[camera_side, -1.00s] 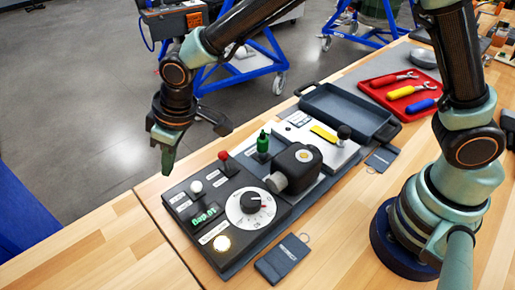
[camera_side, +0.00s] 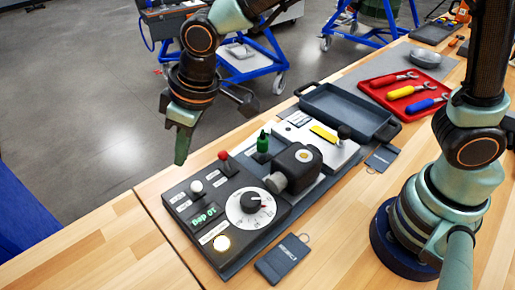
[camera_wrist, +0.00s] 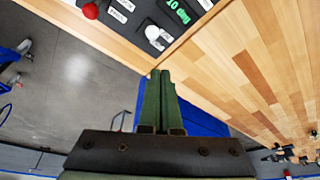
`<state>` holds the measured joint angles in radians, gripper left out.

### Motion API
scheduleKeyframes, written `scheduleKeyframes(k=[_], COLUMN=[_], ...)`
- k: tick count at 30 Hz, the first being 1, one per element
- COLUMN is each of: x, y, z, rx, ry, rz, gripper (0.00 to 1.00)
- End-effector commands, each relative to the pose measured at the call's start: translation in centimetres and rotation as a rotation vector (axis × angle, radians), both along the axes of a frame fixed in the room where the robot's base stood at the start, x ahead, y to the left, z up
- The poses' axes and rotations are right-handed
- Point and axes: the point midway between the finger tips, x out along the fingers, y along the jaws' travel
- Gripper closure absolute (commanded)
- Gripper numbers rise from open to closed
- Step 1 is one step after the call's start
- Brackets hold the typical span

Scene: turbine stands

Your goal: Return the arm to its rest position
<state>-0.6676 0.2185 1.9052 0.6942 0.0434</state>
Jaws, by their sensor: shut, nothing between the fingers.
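My gripper (camera_side: 183,143) hangs above the far left edge of the workbench, pointing down, apart from everything below it. In the wrist view its two green fingers (camera_wrist: 158,95) are together with nothing between them. Below and right of it is the black control panel (camera_side: 216,252) with a white-marked dial (camera_side: 250,207), a red knob lever (camera_side: 224,156), a white knob lever (camera_side: 196,187), a lit round button (camera_side: 221,243) and a green display reading about "10 deg" (camera_side: 203,215).
A dark tray (camera_side: 345,110) and a red tray (camera_side: 418,106) with several hand tools stand at the back right. A green-topped part (camera_side: 263,142) and a black-knobbed lever (camera_side: 344,131) rise from the fixture. A dark tag (camera_side: 283,259) lies in front. Bare wood is free at left.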

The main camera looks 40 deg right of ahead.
Motion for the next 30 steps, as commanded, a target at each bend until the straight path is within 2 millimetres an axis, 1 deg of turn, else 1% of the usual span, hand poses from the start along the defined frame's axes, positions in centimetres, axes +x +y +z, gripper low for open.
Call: scheduleKeyframes(k=[2,4,5,6,8,9,11,12,14,15,18,21,24,27,30], x=[0.3,0.7,0.7,0.8,0.7,0.5,0.0,-0.4,-1.2,-1.8,-3.5,-5.1,-6.4,-7.1,-7.4], y=[-1.4,-3.5,-4.7,-6.4,-9.1,-11.0,-13.6,-15.3,-17.8,-19.3,-22.8,-25.4,-27.1,-28.0,-28.4], z=[0.9,2.0,2.6,3.4,4.6,5.3,6.2,6.7,7.3,7.6,8.1,8.3,8.2,8.1,8.1], rx=[0.005,0.012,0.016,0.020,0.026,0.030,0.033,0.035,0.038,0.040,0.042,0.042,0.041,0.040,0.040], ry=[-0.008,-0.020,-0.025,-0.033,-0.047,-0.056,-0.069,-0.079,-0.091,-0.102,-0.124,-0.143,-0.158,-0.164,-0.167], rz=[-0.028,-0.068,-0.090,-0.122,-0.174,-0.210,-0.262,-0.297,-0.350,-0.385,-0.468,-0.538,-0.588,-0.616,-0.628], gripper=[1.00,1.00,1.00,1.00,1.00,1.00,1.00,1.00,1.00,1.00,1.00,1.00,1.00,1.00,1.00])
